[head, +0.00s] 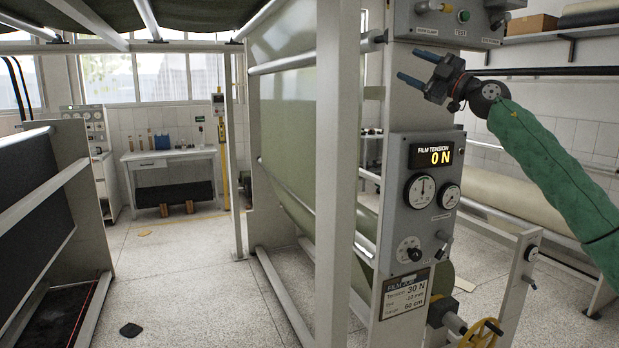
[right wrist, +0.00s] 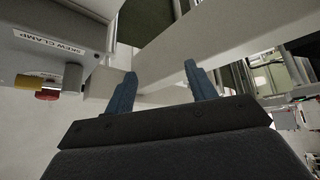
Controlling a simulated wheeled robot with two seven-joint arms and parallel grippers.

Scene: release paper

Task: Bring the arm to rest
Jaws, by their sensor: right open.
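My right arm, in a green sleeve, comes in from the right in the head view. Its gripper (head: 415,68) is raised in front of the machine post, below the upper control box (head: 452,22) and above the film tension panel (head: 424,190). Its two blue fingers are spread apart with nothing between them. In the right wrist view the gripper (right wrist: 158,88) also shows both blue fingers apart and empty, with a pale beam beyond them. My left gripper is not in view.
The tension display reads 0 N. A yellow handwheel (head: 482,333) sits low on the machine. The upper box carries knobs, also seen in the right wrist view beside a "SKEW CLAMP" label (right wrist: 48,41). A white table (head: 170,156) stands at the back. The floor (head: 190,270) at centre left is mostly clear.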

